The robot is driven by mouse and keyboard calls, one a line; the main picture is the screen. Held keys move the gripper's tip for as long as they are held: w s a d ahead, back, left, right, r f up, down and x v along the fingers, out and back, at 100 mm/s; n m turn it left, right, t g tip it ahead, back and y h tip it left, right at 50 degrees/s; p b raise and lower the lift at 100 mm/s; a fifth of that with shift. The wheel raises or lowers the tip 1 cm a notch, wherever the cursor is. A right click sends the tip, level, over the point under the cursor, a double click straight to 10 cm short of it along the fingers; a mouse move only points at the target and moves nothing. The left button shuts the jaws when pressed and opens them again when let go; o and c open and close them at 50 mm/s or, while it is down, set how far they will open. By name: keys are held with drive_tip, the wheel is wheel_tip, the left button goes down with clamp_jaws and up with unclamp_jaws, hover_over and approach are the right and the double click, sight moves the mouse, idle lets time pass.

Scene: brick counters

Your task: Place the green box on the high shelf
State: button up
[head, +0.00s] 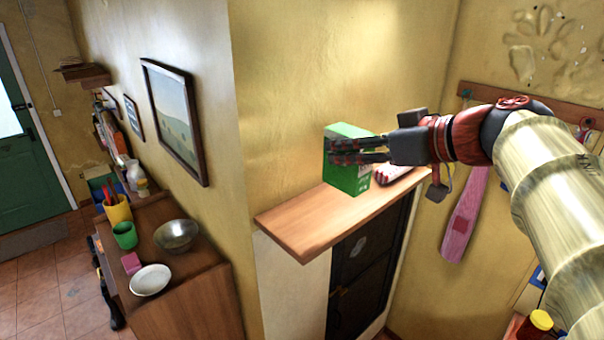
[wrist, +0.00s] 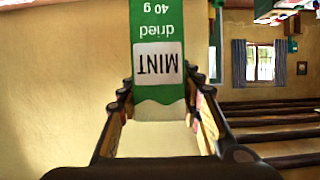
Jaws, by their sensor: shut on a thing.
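The green box (head: 347,172) is held at the wooden high shelf (head: 300,228), over the shelf's middle in the head view. I cannot tell whether its bottom touches the board. My gripper (head: 362,150) reaches in from the right and is shut on the box, with the fingers along its sides. In the wrist view the box (wrist: 158,50) sits between the two fingers, its label reading "dried MINT 40 g" upside down. The gripper also shows there (wrist: 160,95). The shelf is not clearly seen in the wrist view.
A red and white item (head: 392,173) lies on the shelf right of the box, partly behind my gripper. The shelf's left end is bare. A lower wooden cabinet (head: 180,270) at left bears a bowl (head: 176,235), a plate (head: 150,280) and cups. A pink board (head: 466,215) hangs at right.

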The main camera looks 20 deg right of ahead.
drive_tip(key=shift+w+d+f+p, duration=0.2)
drive_tip(key=shift+w+d+f, duration=0.9)
drive_tip(key=shift+w+f, duration=0.8)
drive_tip(key=shift+w+d+f+p, duration=0.15)
drive_tip(key=shift+w+d+f, duration=0.9)
drive_tip(key=shift+w+f, duration=0.85)
drive_tip(key=shift+w+d+f+p, duration=0.2)
drive_tip(key=shift+w+d+f, duration=1.1)
drive_tip(key=shift+f, duration=1.05)
drive_tip(key=shift+w+a+f, duration=0.15)
drive_tip(key=shift+w+a, duration=0.05)
drive_tip(key=o, duration=1.2)
drive_tip(key=shift+c, duration=0.2)
